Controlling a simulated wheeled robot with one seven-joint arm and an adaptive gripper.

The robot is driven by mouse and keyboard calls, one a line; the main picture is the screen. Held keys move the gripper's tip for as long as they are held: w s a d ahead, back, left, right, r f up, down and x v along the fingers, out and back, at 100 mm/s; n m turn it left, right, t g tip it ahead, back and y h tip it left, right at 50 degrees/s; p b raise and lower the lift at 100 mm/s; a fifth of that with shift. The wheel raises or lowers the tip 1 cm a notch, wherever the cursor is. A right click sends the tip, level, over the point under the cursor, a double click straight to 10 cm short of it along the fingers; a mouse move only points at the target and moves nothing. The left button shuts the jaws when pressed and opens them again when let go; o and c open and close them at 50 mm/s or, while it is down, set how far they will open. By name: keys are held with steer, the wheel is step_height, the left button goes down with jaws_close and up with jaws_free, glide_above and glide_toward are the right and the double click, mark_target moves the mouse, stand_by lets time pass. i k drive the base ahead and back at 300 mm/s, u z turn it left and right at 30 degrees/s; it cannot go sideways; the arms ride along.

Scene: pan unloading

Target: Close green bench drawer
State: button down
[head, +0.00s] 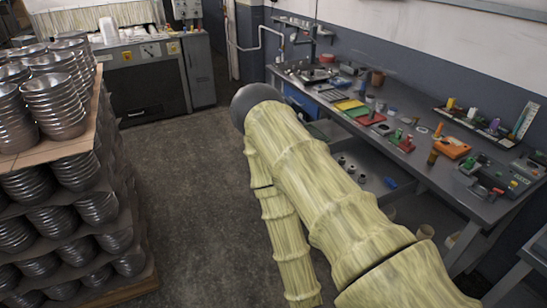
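The work bench (460,200) runs along the right wall, its top crowded with tools. A blue drawer front or panel (298,97) shows under the far end of the bench top. A dark green patch (319,130) shows below it, partly behind my arm; I cannot tell whether it is the green drawer or how far it stands open. My arm, in a pale yellow cover, reaches from the lower right to a dark round joint in front of the bench's far end. My gripper is not visible.
Stacked metal pans (55,105) on cardboard layers fill the left side. A dark grey cabinet machine (147,80) stands at the back. The concrete floor (195,190) between the pans and my arm is clear.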

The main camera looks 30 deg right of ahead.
mark_target(368, 160)
steer(key=u, duration=0.1)
steer(key=i, duration=0.75)
steer(key=z, duration=0.7)
steer(key=i, duration=0.65)
steer(key=z, duration=0.65)
